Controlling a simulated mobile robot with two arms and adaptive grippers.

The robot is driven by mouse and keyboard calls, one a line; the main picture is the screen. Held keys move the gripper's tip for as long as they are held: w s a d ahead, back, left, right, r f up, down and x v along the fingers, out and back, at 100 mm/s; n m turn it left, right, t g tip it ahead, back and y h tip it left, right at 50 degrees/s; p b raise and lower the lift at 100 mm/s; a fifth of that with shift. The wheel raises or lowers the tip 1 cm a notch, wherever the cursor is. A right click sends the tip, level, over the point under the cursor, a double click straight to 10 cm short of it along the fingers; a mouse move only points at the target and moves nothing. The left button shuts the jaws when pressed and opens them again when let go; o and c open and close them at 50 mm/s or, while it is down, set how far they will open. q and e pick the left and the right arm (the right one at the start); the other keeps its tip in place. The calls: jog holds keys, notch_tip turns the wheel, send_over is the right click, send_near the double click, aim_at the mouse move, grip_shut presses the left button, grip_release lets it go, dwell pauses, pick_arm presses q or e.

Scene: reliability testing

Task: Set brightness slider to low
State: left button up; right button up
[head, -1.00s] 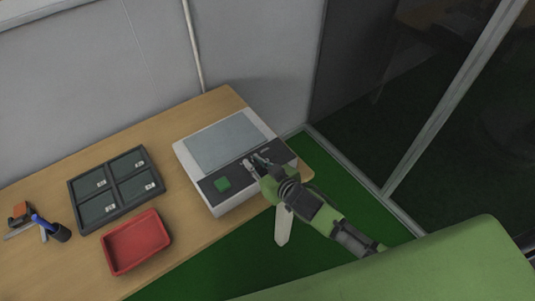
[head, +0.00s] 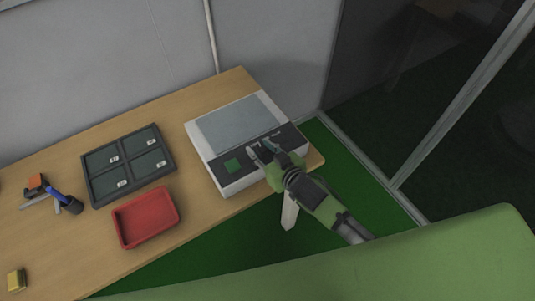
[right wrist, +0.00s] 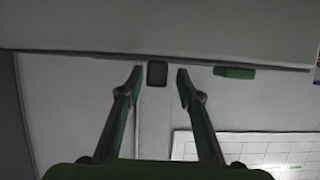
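The grey-white device (head: 234,189) stands on the table, with a large grey screen (head: 240,124) and a dark control strip in front of it. A green square button (head: 232,166) is at the strip's left. My right gripper (head: 262,150) is over the strip's right part and hides some of it, so I cannot make out the slider's setting. In the right wrist view the right gripper's fingers (right wrist: 159,75) are apart, with a small dark block (right wrist: 157,74) between the tips and a gap on each side. A green bar (right wrist: 234,72) lies right of them. My left gripper is not in view.
A wall stands behind; a glass partition is at right.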

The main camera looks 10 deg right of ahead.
jog(key=v, duration=1.1)
jog(key=shift+s+r, duration=0.25)
jog(key=shift+s, duration=0.05)
jog(key=s+d+f+g+h, duration=0.1)
jog(key=s+d+f+g, duration=0.2)
jog(key=f, duration=0.7)
jog(key=s+d+f+m+g+h, duration=0.1)
jog(key=s+d+f, duration=0.3)
jog(key=f, duration=0.7)
jog(key=s+d+f+g+h, duration=0.2)
jog(key=s+d+f, duration=0.15)
jog(key=f, duration=0.65)
jog(key=s+f+g, duration=0.2)
jog(key=s+f, duration=0.3)
jog(key=s, duration=0.4)
jog(key=s+f+g, duration=0.2)
jog(key=s+f, duration=0.3)
jog(key=s, duration=0.4)
jog(key=s+f+g+b, duration=0.1)
jog(key=s+f, duration=0.5)
jog(key=s, duration=0.3)
jog(key=shift+d+m+g+h, duration=0.25)
jog(key=shift+m+g+h, duration=0.05)
jog(key=shift+g, duration=0.1)
